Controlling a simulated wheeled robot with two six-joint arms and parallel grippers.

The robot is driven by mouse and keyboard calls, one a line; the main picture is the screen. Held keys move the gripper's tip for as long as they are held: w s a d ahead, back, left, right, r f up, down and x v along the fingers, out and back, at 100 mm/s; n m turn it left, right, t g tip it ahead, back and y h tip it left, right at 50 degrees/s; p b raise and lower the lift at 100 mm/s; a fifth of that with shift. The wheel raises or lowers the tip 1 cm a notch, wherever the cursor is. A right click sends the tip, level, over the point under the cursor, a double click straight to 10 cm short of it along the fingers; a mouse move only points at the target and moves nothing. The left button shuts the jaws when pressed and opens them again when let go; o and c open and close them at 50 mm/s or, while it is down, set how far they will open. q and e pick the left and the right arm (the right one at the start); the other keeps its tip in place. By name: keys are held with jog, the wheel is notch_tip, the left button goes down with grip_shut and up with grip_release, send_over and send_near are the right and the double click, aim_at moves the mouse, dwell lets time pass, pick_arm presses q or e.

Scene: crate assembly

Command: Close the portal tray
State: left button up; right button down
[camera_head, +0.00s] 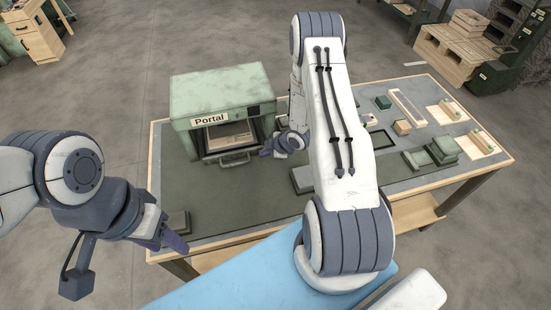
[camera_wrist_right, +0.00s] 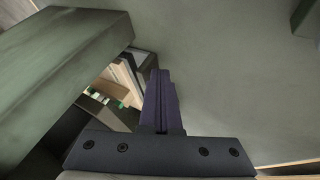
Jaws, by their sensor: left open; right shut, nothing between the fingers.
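The green portal box (camera_head: 222,95) stands at the back left of the table. Its tray (camera_head: 236,158) sticks out a little at the front opening, with a handle on its front and a pale wooden item (camera_head: 229,134) inside. My right gripper (camera_head: 266,151) is shut and empty, just to the right of the tray front. In the right wrist view its shut purple fingers (camera_wrist_right: 160,103) are close beside the dark tray (camera_wrist_right: 112,112); whether they touch cannot be told. My left gripper (camera_head: 172,243) is open near the table's front left corner, away from the portal.
My right arm hides the middle of the table. Small green boxes (camera_head: 442,149), a wooden block (camera_head: 402,127) and wooden trays (camera_head: 448,111) lie at the right. The mat before the portal is clear.

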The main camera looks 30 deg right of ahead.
jog(key=s, duration=0.2)
jog(key=s+a, duration=0.1)
jog(key=shift+s+f+b, duration=0.1)
jog(key=shift+s+b, duration=0.2)
jog(key=shift+s, duration=0.1)
jog(key=v, duration=0.9)
jog(key=shift+s+r+b, duration=0.2)
jog(key=shift+r+b, duration=0.15)
jog(key=shift+b, duration=0.05)
jog(key=shift+r, duration=0.1)
jog(key=s+a+r+m+g+h, duration=0.1)
jog(key=a+r+m+g+h, duration=0.2)
jog(key=a+r, duration=1)
jog(key=s+a+r+m+g, duration=0.1)
jog(key=s+a+r, duration=0.1)
jog(key=s+a, duration=0.2)
jog(key=s+a+r+m+g, duration=0.1)
jog(key=s+a+r, duration=0.2)
jog(key=s, duration=0.6)
jog(key=s+a+r+m+g+y, duration=0.1)
jog(key=s+a+r, duration=0.2)
jog(key=s+a, duration=0.2)
jog(key=shift+s+g, duration=0.4)
jog(key=shift+s, duration=0.7)
